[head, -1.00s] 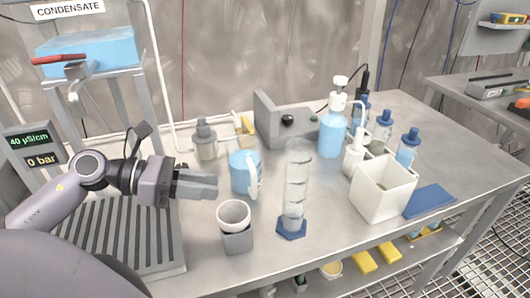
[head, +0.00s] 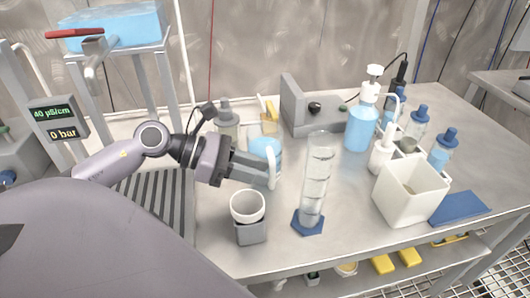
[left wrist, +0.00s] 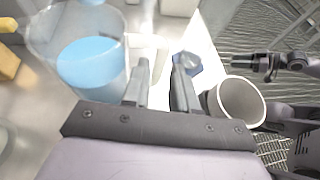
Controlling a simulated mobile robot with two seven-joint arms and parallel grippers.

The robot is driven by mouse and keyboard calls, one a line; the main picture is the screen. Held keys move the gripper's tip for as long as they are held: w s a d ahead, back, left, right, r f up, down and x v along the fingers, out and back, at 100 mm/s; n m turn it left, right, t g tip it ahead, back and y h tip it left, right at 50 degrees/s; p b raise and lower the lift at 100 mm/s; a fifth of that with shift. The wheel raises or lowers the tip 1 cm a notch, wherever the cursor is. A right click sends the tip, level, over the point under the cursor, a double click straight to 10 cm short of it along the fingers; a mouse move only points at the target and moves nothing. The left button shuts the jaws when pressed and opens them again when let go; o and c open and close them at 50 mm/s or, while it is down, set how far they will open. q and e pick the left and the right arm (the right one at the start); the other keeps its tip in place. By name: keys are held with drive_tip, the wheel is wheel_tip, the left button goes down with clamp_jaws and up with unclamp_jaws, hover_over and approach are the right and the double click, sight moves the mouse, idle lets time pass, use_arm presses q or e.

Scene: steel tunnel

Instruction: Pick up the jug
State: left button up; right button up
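The jug (head: 264,150) is a clear beaker-like vessel with blue liquid and a pale handle, upright on the steel bench. It also shows at the upper left of the left wrist view (left wrist: 92,62). My left gripper (head: 262,172) is at the jug's handle side, in front of its lower part in the head view. In the left wrist view its two fingers (left wrist: 163,72) stand apart, with the pale handle just beyond or between them; which cannot be told. A dark end of my right arm (left wrist: 264,66) shows at the right of the wrist view, its fingers unclear.
A white cup on a grey block (head: 250,232) stands close in front of the left gripper. A tall measuring cylinder (head: 316,185) stands to the right. Behind are a grey bottle (head: 227,118) and a grey stand (head: 300,112). A white box (head: 408,200) and bottles fill the right.

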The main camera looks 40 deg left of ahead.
use_arm(q)
drive_tip(key=shift+x, duration=1.15)
clamp_jaws()
drive_tip(key=shift+r, duration=0.15)
wheel_tip(320, 180, up, 10)
drive_tip(key=shift+p, duration=0.4)
